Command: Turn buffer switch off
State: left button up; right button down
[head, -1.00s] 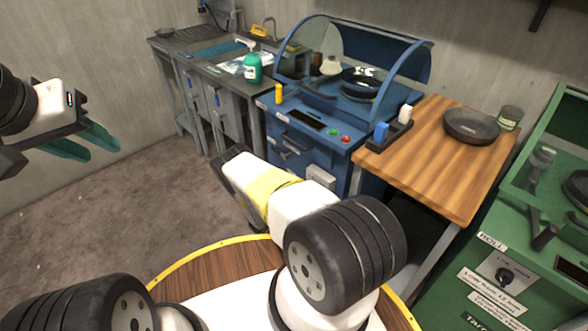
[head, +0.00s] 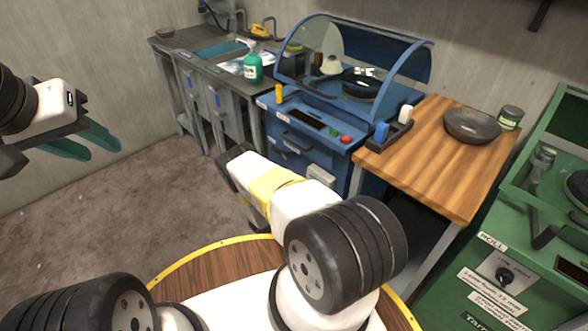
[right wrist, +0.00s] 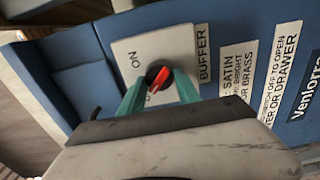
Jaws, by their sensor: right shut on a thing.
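The buffer switch is a black round knob with a red pointer (right wrist: 159,78) on a light plate (right wrist: 133,46) marked ON, beside a BUFFER label (right wrist: 203,54). Another mark on the plate is mostly hidden by a finger. The red pointer lies diagonally; I cannot tell which mark it points at. My right gripper (right wrist: 159,90) has its teal fingers on either side of the knob, shut on it. In the head view my right arm blocks sight of the switch and fingertips. My left gripper (head: 88,140) is empty in the air at far left, its teal fingers apart.
The blue buffing machine (head: 301,108) with its clear hood stands against the wall. A wooden table (head: 430,170) with a dark bowl (head: 471,125) is to its right, then a green machine (head: 450,285). A sink bench (head: 225,80) with a green bottle (head: 252,67) is left. Floor at left is clear.

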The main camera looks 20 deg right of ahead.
dwell(0.4)
jog(key=c, duration=0.9)
grip_release()
jog(key=v, duration=0.8)
